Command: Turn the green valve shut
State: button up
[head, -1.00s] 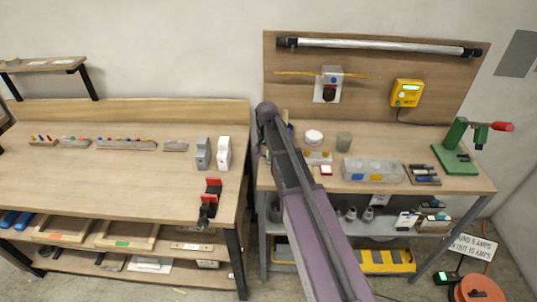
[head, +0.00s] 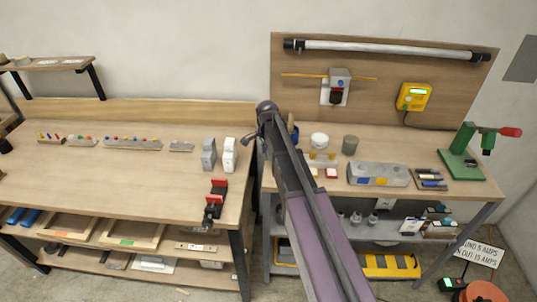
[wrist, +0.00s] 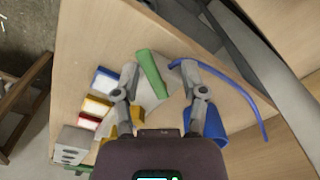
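A green bar (wrist: 152,74) lies over a pale grey piece on the wood bench top in the wrist view. It looks like the green valve's handle, but I cannot be sure. My gripper (wrist: 158,72) is open, with one finger on each side of the bar. I cannot tell whether either finger touches it. A thin blue hose (wrist: 240,92) curves from near the right finger down the right side. In the head view my arm hides the bar and most of my gripper.
Small coloured blocks (wrist: 97,105) and a blue cup (wrist: 207,128) stand close to my fingers. In the head view, a white jar (head: 319,140), a grey-green cup (head: 350,145) and a grey block (head: 378,174) stand on the right bench. A wood backboard (head: 385,70) rises behind.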

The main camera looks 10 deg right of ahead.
jog(key=m, duration=0.1)
jog(key=w+m, duration=0.1)
jog(key=m, duration=0.2)
jog(key=shift+w+a, duration=0.15)
jog(key=shift+w, duration=0.2)
jog(key=shift+r+m, duration=0.2)
jog(key=shift+m, duration=0.3)
notch_tip(320, 180, up, 14)
jog(key=p, duration=1.4)
jog(key=s+d+f+n+b, duration=0.1)
jog(key=s+f+n+b, duration=0.8)
jog(key=s, duration=0.4)
jog(key=s+d+f+n+b, duration=0.1)
jog(key=s+f+n+b, duration=0.8)
jog(key=s+f+b, duration=0.1)
jog(key=shift+s+f+n+b, duration=0.35)
jog(key=shift+s+f, duration=0.25)
jog(key=shift+s, duration=0.8)
jog(key=shift+a, duration=0.1)
